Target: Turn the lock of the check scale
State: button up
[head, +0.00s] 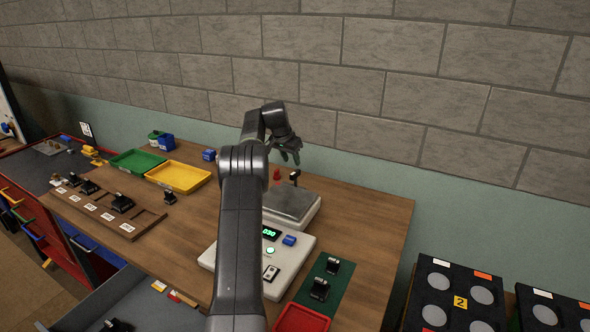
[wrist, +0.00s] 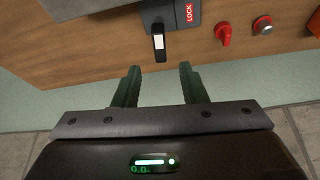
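My gripper (wrist: 158,80) is open and empty. Its two green fingers are apart, with the lever just beyond the gap between their tips, not touching. In the head view my gripper (head: 289,156) is above the back of the scale's steel pan (head: 290,202). A small black upright part (head: 295,175) stands behind the pan; I cannot tell whether it is the lock.
A red knob (wrist: 224,36) and a round knob (wrist: 262,25) sit right of the lock in the wrist view. A console with a green display (head: 270,233) stands in front of the pan. Green (head: 137,161) and yellow (head: 178,176) trays lie left. A brick wall is close behind.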

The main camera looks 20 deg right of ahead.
aim_at(296, 172)
jog(key=p+x, duration=0.1)
jog(key=x, duration=0.6)
jog(key=shift+w+d+f+p, duration=0.15)
jog(key=shift+p, duration=0.2)
grip_shut()
